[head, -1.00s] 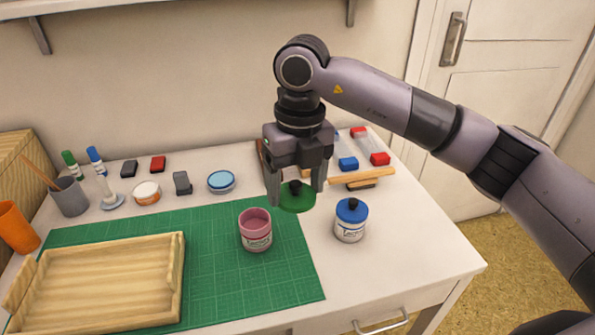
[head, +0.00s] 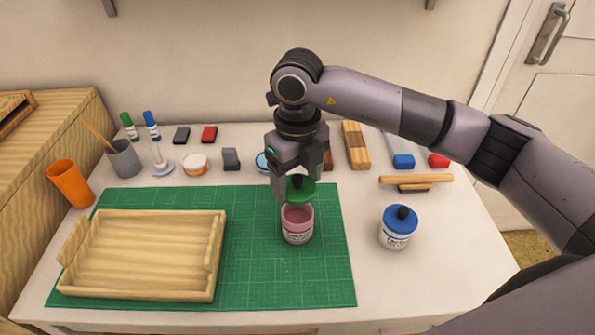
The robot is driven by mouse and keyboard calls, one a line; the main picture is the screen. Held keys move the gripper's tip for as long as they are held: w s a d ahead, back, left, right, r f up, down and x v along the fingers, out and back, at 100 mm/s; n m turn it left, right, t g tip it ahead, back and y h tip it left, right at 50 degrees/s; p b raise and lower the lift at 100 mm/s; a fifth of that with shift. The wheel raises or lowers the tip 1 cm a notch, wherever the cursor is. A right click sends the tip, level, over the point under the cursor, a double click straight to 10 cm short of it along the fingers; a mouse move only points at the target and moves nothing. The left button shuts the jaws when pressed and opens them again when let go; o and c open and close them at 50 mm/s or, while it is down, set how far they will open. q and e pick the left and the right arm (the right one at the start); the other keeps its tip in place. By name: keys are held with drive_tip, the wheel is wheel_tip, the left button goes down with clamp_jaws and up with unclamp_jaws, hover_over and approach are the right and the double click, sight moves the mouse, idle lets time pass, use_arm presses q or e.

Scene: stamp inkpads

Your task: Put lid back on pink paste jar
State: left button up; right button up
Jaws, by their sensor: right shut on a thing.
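The pink paste jar (head: 297,226) stands upright and open on the green cutting mat (head: 330,280), with pink inside its mouth. My right gripper (head: 297,184) points down and is shut on the dark knob of a green lid (head: 301,192). The lid hangs just above and behind the jar's mouth, overlapping its back rim in the head view. I cannot tell whether lid and jar touch. My left gripper is not in view.
A blue-lidded jar (head: 397,227) stands to the right of the mat. A wooden tray (head: 215,275) lies on the mat's left. Stamps, inkpads, markers, a grey cup (head: 124,158) and an orange cup (head: 71,183) line the back and left. The mat right of the jar is clear.

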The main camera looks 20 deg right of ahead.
drive_tip(key=shift+f+b, duration=1.45)
drive_tip(key=shift+f, duration=1.25)
drive_tip(key=shift+f+b, duration=0.3)
drive_tip(key=shift+b, duration=0.15)
drive_tip(key=shift+f+b, duration=0.2)
drive_tip(key=shift+b, duration=0.35)
drive_tip(key=o, duration=1.1)
drive_tip(key=shift+c, duration=0.2)
drive_tip(key=shift+r, duration=0.1)
